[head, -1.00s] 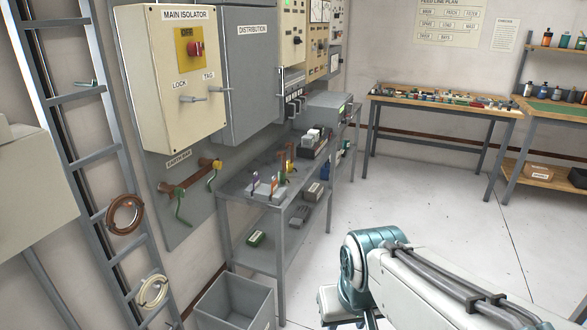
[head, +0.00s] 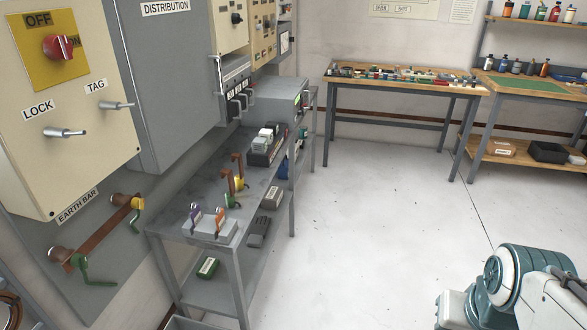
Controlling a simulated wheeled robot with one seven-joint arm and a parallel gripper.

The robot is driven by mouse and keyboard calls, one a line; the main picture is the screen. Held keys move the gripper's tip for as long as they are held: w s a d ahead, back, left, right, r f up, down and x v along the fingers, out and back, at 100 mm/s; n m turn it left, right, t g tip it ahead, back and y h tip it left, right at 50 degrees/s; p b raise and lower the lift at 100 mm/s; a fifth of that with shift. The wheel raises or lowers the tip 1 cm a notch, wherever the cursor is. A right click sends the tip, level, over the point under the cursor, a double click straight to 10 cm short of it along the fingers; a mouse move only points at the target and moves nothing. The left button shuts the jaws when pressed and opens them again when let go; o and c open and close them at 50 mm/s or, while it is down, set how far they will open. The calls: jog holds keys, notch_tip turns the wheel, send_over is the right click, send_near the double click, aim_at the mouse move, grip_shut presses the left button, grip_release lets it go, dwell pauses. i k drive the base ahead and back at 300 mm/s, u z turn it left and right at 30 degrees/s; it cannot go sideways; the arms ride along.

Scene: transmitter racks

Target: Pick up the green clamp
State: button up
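A green clamp-like piece (head: 90,271) hangs at the left end of the copper earth bar (head: 100,229), below the main isolator. A yellow piece with a green lower part (head: 135,212) hangs at the bar's right end. On the grey bench, a small green item (head: 231,200) and a yellow one (head: 240,184) sit at the feet of upright brown pieces. I cannot tell for sure which green item is the clamp. My gripper is not in view; only part of my arm shows at the lower right.
The grey bench (head: 185,248) also carries a grey block with purple and orange-topped pieces (head: 208,229). A green box (head: 208,267) lies on its lower shelf. A wooden worktable (head: 400,83) stands at the back. The floor right of the bench is clear.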

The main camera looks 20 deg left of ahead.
aim_at(230, 197)
jog(key=u, duration=0.05)
jog(key=i, duration=0.75)
jog(key=u, duration=0.85)
jog(key=i, duration=0.5)
jog(key=u, duration=0.55)
